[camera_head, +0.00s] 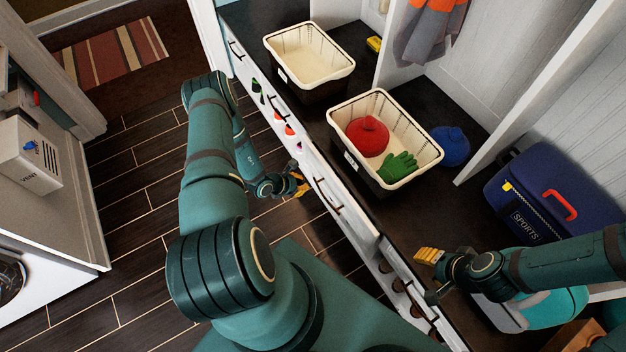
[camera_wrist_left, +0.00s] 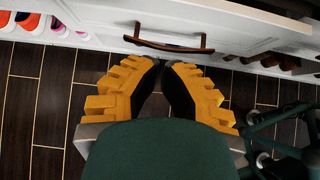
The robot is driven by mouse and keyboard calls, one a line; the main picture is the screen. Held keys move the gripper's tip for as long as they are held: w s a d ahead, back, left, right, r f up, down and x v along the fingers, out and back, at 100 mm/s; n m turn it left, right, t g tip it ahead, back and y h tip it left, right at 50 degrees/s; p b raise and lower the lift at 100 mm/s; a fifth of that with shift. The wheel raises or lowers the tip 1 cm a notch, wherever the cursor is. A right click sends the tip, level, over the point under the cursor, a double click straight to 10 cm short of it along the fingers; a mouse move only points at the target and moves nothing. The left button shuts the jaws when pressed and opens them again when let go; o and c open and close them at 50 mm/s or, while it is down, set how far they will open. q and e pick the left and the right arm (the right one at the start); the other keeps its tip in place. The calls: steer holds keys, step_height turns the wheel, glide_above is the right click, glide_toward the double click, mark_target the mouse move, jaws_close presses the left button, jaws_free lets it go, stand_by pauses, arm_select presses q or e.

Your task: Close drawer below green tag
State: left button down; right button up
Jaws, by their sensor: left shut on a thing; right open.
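My left gripper (camera_head: 297,183) is low beside the white drawer fronts. In the left wrist view the yellow fingers (camera_wrist_left: 161,66) come together at their tips. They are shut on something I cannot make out. The brown handle (camera_wrist_left: 168,42) of a white drawer (camera_wrist_left: 240,30) lies just beyond the tips; I cannot tell whether they touch it. My right gripper (camera_head: 430,256) is open and empty above the dark bench top. I cannot make out a green tag in either view.
The dark bench (camera_head: 350,222) carries an empty cream bin (camera_head: 309,55), a bin (camera_head: 345,120) with a red hat and green gloves, a blue hat (camera_head: 451,146) and a blue sports bag (camera_head: 545,195). Shoes fill open cubbies in the bench front. Wooden floor (camera_head: 140,190) at left is clear.

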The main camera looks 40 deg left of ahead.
mark_target(331, 180)
arm_select(q)
steer(key=b+x, duration=0.1)
steer(key=x, duration=0.2)
steer(key=r+b+x, duration=0.1)
steer(key=x, duration=0.3)
steer(key=w+b+x, duration=0.1)
steer(key=x, duration=0.3)
steer(key=shift+w+d+r, duration=0.1)
steer(key=shift+d+r, duration=0.1)
steer(key=shift+d, duration=0.15)
steer(key=shift+w+d, duration=0.2)
steer(key=shift+w, duration=0.35)
steer(key=shift+r, duration=0.1)
